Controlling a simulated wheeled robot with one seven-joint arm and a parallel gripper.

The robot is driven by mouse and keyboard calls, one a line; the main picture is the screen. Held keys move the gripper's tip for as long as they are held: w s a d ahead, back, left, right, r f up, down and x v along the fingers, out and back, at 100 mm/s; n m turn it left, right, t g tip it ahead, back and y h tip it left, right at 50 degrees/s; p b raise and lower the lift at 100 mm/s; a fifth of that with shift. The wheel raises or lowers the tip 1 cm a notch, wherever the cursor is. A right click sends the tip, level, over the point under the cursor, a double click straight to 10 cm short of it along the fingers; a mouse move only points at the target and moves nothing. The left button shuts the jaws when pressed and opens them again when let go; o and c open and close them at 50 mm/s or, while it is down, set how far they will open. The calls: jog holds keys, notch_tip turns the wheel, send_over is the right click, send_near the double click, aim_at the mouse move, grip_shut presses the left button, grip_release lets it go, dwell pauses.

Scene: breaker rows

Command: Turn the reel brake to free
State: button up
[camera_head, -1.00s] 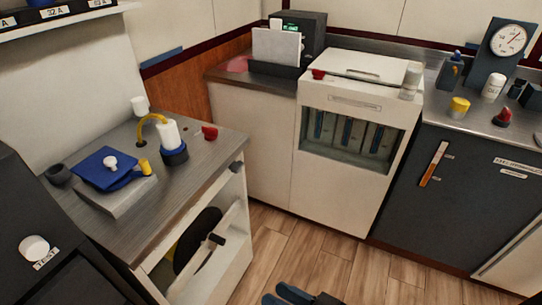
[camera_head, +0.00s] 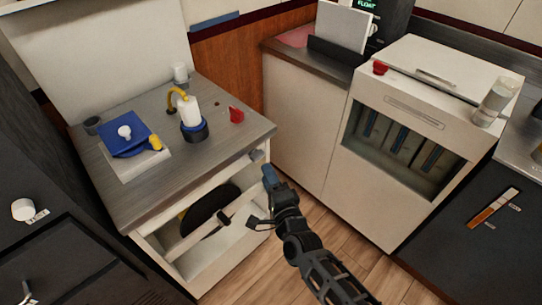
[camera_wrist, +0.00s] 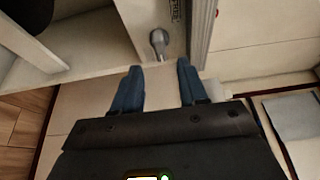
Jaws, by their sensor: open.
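A small grey knob or lever (camera_head: 257,155), which I take to be the reel brake, sits at the upper right of the left cabinet's open front. In the wrist view the grey lever (camera_wrist: 158,42) has a rounded end and stands beside a small label too blurred to read. My gripper (camera_head: 269,174) is just below and right of it in the head view. In the wrist view my gripper (camera_wrist: 160,68) is open and empty, its blue fingers pointing at the lever, which lies just beyond the tips. A dark reel (camera_head: 210,211) shows inside the cabinet.
The left counter (camera_head: 102,178) holds a blue-lidded box (camera_head: 128,140), a white bottle (camera_head: 190,112) and a red piece (camera_head: 236,115). A bar (camera_head: 214,223) crosses the open front. A white cabinet (camera_head: 372,175) stands to the right, with wooden floor between.

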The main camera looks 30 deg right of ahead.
aim_at(259, 159)
jog(key=w, duration=0.7)
jog(key=shift+d+b, duration=0.25)
jog(key=shift+b, duration=0.1)
jog(key=shift+f, duration=0.1)
jog(key=c, duration=0.7)
